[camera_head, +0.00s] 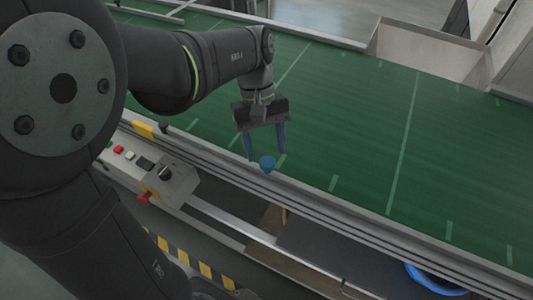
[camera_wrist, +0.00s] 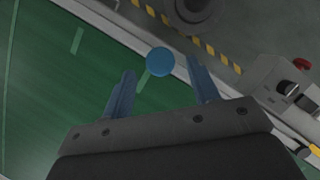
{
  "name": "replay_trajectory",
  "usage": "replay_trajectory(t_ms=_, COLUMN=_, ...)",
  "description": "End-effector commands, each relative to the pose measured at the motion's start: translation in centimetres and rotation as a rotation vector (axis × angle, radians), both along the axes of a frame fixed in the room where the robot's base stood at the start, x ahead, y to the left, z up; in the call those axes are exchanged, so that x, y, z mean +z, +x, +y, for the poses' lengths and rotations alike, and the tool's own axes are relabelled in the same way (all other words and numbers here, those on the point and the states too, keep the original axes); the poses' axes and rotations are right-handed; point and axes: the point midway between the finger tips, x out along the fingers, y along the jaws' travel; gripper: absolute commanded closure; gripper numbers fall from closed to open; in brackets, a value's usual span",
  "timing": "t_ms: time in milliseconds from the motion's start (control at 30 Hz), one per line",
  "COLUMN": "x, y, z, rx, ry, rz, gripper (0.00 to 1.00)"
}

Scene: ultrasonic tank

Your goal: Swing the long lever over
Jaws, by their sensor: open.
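My gripper (camera_head: 265,156) hangs over the near edge of the green conveyor, its two blue fingers open and pointing down. A blue rounded knob (camera_head: 267,164) with a tapering underside shows at the fingertips in the head view. In the wrist view the knob (camera_wrist: 160,61) is a blue disc between the fingertip ends, with space on both sides. I see no grip on it. No long lever shaft is plainly visible; I cannot tell whether this knob is the lever's end.
The green belt (camera_head: 350,125) is empty. A metal rail (camera_head: 330,205) runs along its near side. A control box (camera_head: 150,168) with buttons, a black rotary knob and a red part stands left. A blue round rim (camera_head: 435,282) shows lower right, and a grey bin (camera_head: 425,45) stands behind.

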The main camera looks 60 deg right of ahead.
Motion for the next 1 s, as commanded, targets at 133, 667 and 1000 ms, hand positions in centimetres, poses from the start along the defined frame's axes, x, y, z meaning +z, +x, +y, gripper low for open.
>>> replay_trajectory(t_ms=133, x=-1.7, y=-0.5, z=0.5, rx=0.0, ry=0.001, rz=-0.001, gripper=0.45)
replay_trajectory(t_ms=667, x=-2.6, y=-0.7, z=0.7, rx=0.0, ry=-0.001, rz=-0.001, gripper=0.67)
replay_trajectory(t_ms=1000, x=-2.5, y=-0.7, z=0.6, rx=0.004, ry=-0.001, rz=0.0, gripper=1.0)
